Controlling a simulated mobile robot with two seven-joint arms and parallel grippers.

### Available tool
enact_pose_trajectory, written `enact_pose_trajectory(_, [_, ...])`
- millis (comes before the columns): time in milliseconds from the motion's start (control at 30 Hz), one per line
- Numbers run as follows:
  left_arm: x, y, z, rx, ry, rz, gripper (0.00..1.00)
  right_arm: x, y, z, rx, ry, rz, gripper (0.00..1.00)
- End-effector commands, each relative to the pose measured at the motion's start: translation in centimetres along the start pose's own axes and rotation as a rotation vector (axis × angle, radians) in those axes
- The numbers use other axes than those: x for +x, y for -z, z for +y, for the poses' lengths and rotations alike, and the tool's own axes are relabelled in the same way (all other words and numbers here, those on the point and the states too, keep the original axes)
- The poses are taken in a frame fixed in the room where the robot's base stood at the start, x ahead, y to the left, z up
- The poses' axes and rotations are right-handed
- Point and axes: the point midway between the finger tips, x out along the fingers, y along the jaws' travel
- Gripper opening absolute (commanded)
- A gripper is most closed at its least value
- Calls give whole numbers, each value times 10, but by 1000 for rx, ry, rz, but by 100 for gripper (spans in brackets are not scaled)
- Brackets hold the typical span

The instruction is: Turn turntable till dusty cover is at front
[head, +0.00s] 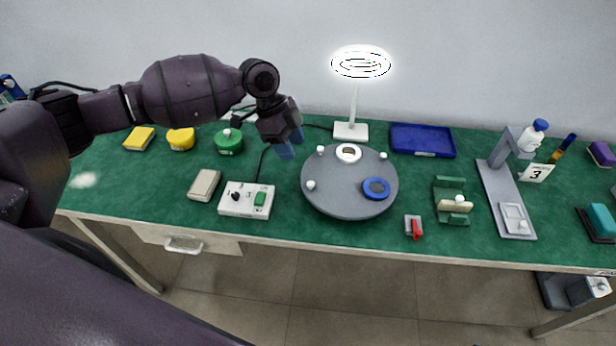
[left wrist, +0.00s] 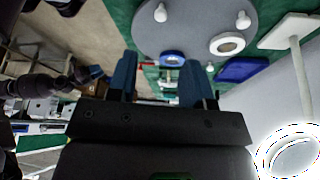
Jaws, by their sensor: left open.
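The grey round turntable (head: 345,198) lies flat on the green bench top. A white ring-shaped piece (head: 348,152) with a tan centre sits at its back, and a blue ring-shaped piece (head: 376,188) at its front right. I cannot tell which is the dusty cover. Three small white knobs stand near the rim, one at the left (head: 311,185). My left gripper (head: 286,150) is open and empty, at the turntable's back left, apart from the knobs. In the left wrist view its fingers (left wrist: 158,82) point towards the turntable (left wrist: 190,30).
A white switch box (head: 240,203) and a beige box (head: 204,185) stand left of the turntable. A lit lamp's base (head: 343,131) and a blue tray (head: 422,140) are behind it. A red-handled clip (head: 414,228) and a green holder (head: 441,190) are at its right.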

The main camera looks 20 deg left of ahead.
Motion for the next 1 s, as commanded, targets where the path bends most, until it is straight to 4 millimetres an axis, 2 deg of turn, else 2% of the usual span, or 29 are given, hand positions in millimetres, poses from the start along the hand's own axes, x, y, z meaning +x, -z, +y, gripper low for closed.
enact_pose_trajectory(167, [13,0,0,10,0,2,46,-2,-4,0,1,-1,-7,43])
enact_pose_trajectory(500, [70,0,0,7,2,2,46,2,-3,0,0,1,-3,43])
enact_pose_trajectory(700, [95,0,-1,7,4,1,46,5,1,-1,-2,2,5,43])
enact_pose_trajectory(1000, [108,0,-1,7,5,1,46,5,2,-1,-2,2,6,43])
